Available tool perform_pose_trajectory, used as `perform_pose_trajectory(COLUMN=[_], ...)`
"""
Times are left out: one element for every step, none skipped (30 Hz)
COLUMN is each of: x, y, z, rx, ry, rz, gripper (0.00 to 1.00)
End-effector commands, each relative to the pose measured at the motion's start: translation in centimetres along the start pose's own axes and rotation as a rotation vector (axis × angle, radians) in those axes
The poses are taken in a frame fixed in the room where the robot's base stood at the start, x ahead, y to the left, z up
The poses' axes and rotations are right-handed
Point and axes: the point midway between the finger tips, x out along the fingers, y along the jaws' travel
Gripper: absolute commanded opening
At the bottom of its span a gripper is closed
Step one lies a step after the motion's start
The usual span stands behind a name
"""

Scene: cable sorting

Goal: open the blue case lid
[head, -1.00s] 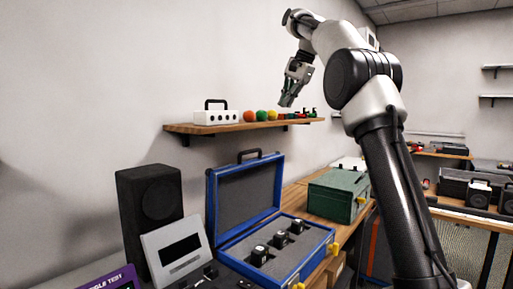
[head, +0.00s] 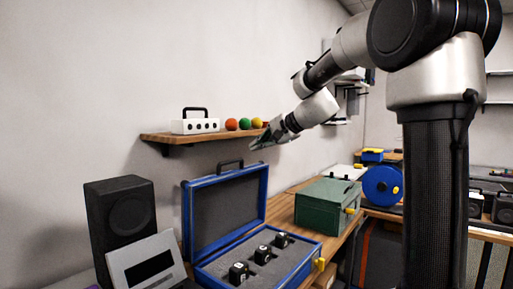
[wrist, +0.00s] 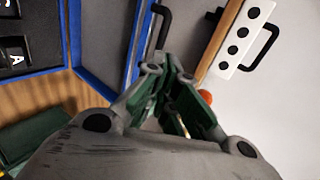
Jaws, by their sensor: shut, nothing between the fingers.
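The blue case (head: 258,262) stands on the wooden bench with its lid (head: 228,205) raised upright at the back. The lid has grey foam inside and a black handle (head: 229,164) on its top edge. Several black blocks sit in the foam of the case base. My gripper (head: 256,146) is shut and empty, above and right of the raised lid, in front of the shelf. In the wrist view, the lid's blue edge (wrist: 136,50) and handle (wrist: 158,28) show just left of and beyond my fingers (wrist: 172,75). Contact with the lid is not visible.
A wall shelf (head: 160,137) holds a white box with a black handle (head: 195,125) and several coloured balls, close to my gripper. A black speaker (head: 121,219) and a grey panel device (head: 147,262) stand left of the case. A green case (head: 322,205) stands right of it.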

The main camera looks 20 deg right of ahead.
Motion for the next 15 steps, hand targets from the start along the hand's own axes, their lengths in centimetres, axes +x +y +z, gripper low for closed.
perform_pose_trajectory(x=[1.2, 1.8, 2.8, 3.4, 4.1, 5.0, 5.6, 6.2, 7.0, 7.6, 8.1, 8.7, 9.2, 9.6, 10.0], y=[0.1, 0.1, 0.1, 0.1, 0.1, 0.1, 0.1, 0.1, 0.1, 0.1, 0.1, 0.1, 0.1, 0.1, 0.0], z=[0.1, 0.0, 0.1, 0.1, 0.1, 0.1, 0.1, 0.1, 0.1, 0.1, 0.1, 0.1, 0.1, 0.1, 0.1], rx=[0.000, 0.000, 0.000, 0.001, 0.002, 0.002, 0.002, 0.002, 0.002, 0.002, 0.001, 0.001, 0.001, 0.001, 0.001], ry=[-0.004, -0.003, -0.005, -0.004, -0.004, -0.005, -0.004, -0.004, -0.004, -0.004, -0.004, -0.004, -0.004, -0.003, -0.002], rz=[0.003, 0.003, 0.004, 0.003, 0.003, 0.003, 0.003, 0.003, 0.003, 0.004, 0.003, 0.003, 0.003, 0.003, 0.002], gripper=[0.00, 0.00, 0.00, 0.00, 0.00, 0.00, 0.00, 0.00, 0.00, 0.00, 0.00, 0.00, 0.00, 0.00, 0.00])
